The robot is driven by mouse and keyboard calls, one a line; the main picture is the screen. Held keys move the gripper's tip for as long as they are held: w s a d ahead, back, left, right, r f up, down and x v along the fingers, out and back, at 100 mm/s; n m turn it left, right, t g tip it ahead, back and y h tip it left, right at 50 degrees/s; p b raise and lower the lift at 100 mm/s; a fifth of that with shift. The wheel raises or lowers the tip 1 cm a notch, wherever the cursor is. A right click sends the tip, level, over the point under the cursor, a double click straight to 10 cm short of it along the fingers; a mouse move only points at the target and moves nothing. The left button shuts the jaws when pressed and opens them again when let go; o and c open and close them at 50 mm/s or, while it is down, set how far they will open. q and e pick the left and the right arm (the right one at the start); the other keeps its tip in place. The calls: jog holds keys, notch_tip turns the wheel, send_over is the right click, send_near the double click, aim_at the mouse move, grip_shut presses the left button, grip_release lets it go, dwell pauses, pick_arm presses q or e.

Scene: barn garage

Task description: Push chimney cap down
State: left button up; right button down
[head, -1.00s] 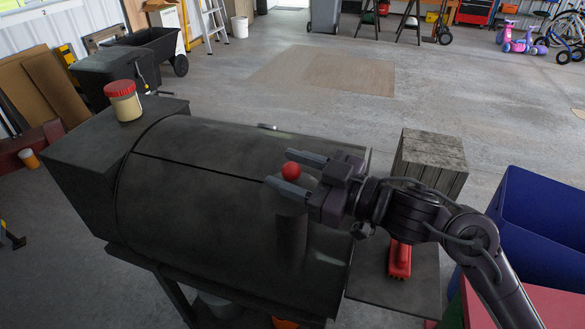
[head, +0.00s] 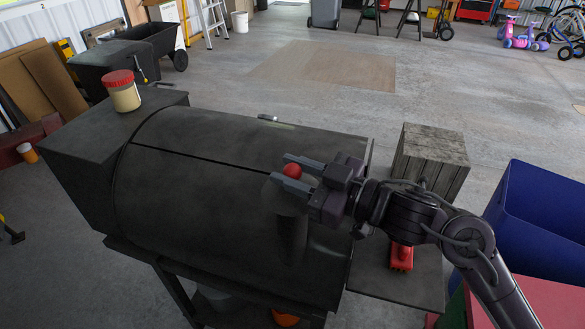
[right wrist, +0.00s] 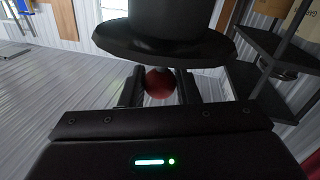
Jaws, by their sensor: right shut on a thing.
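The smoker's dark chimney (head: 291,238) stands upright at the right part of the black barrel grill (head: 200,195). Its dark cap (head: 268,192) shows partly under my right gripper, with a red ball knob (head: 293,170) on top. My right gripper (head: 282,168) is shut on this knob, one finger on each side. In the right wrist view the knob (right wrist: 159,84) sits between the fingers, against the wide black brim of the cap (right wrist: 165,50). I cannot tell how wide any gap under the cap is. My left gripper is not in view.
A jar with a red lid (head: 122,92) stands on the grill's left box. A red brush (head: 401,256) lies on the right side shelf (head: 425,280). A wooden crate (head: 430,160) and blue bin (head: 535,225) are to the right. Open floor lies behind.

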jog(key=shift+f, duration=0.35)
jog(key=c, duration=1.1)
grip_release()
jog(key=shift+r, duration=0.1)
jog(key=b+v, duration=0.2)
jog(key=v, duration=0.6)
jog(key=shift+r, duration=0.1)
